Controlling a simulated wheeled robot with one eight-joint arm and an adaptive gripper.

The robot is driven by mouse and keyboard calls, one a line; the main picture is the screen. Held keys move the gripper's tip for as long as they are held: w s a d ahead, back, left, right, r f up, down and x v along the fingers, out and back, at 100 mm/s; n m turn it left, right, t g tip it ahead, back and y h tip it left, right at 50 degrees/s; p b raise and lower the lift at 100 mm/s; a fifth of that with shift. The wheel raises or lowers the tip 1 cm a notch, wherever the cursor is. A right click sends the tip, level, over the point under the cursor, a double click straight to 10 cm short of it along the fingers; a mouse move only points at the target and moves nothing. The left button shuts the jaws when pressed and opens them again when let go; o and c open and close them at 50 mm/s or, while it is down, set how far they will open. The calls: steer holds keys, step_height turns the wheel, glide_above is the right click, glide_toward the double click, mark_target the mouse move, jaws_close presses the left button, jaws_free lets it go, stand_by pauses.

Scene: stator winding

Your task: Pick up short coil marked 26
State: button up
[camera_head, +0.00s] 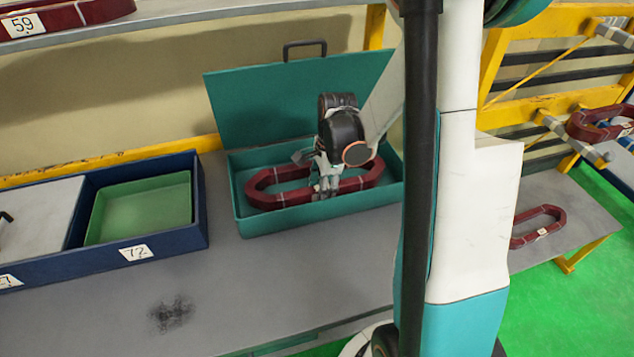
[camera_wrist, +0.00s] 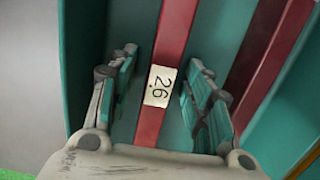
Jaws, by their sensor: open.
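The dark red coil (camera_head: 350,184) lies inside a teal box (camera_head: 300,214) with its lid standing open. In the wrist view the coil's near bar (camera_wrist: 174,70) carries a white label (camera_wrist: 160,86) that reads 26. My gripper (camera_head: 328,190) is over the near side of the coil. In the wrist view my gripper (camera_wrist: 158,88) is open, with one finger on each side of the labelled bar and a gap on both sides. My gripper hides part of the coil in the head view.
The box walls and raised lid (camera_head: 270,105) stand close around my gripper. A blue tray (camera_head: 172,242) marked 72 holds a green bin (camera_head: 140,210) to the left. Other red coils lie on the right table (camera_head: 575,205), a yellow rack (camera_head: 550,110) and the upper shelf.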

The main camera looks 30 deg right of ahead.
steer(key=shift+r, duration=0.1)
jaws_close()
